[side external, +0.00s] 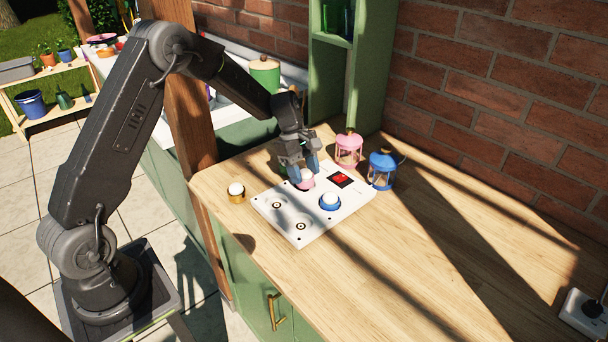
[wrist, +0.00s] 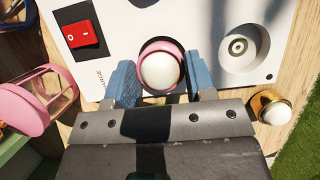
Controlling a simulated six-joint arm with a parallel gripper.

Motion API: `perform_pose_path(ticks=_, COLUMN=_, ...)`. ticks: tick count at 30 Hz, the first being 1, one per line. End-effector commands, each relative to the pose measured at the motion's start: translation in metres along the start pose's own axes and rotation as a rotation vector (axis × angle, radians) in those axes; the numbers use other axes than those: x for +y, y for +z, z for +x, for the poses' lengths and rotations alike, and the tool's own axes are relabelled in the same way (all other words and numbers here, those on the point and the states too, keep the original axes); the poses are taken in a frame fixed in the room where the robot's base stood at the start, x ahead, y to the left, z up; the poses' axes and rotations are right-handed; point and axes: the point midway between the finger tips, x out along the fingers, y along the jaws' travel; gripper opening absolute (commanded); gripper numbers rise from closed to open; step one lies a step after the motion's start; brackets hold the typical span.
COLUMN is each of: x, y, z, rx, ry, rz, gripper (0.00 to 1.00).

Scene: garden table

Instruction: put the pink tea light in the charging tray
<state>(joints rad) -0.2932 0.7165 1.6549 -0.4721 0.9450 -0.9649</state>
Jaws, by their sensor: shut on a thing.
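The pink tea light (side external: 306,182), with a white dome top, is between the blue fingers of my gripper (side external: 302,173), which is shut on it. The wrist view shows the pink tea light (wrist: 161,68) upright between the fingertips (wrist: 162,85). I cannot tell whether it sits down in a well or just above. A blue tea light (side external: 330,201) sits on the tray. Two wells (side external: 277,205) of the tray are empty.
A gold tea light (side external: 236,193) stands left of the tray on the wooden counter (side external: 420,260). A pink lantern (side external: 349,149) and a blue lantern (side external: 382,170) stand behind the tray, close to my gripper.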

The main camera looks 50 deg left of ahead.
Motion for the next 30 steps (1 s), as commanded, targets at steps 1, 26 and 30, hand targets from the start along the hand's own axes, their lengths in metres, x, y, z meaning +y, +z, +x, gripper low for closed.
perform_pose_path(ticks=1, x=0.0, y=-0.003, z=0.008, rx=-0.001, ry=-0.002, rz=-0.002, gripper=0.26)
perform_pose_path(ticks=26, x=-0.001, y=-0.011, z=0.026, rx=0.002, ry=-0.003, rz=0.003, gripper=0.27)
perform_pose_path(ticks=30, x=-0.003, y=-0.011, z=0.027, rx=0.002, ry=-0.007, rz=0.003, gripper=0.63)
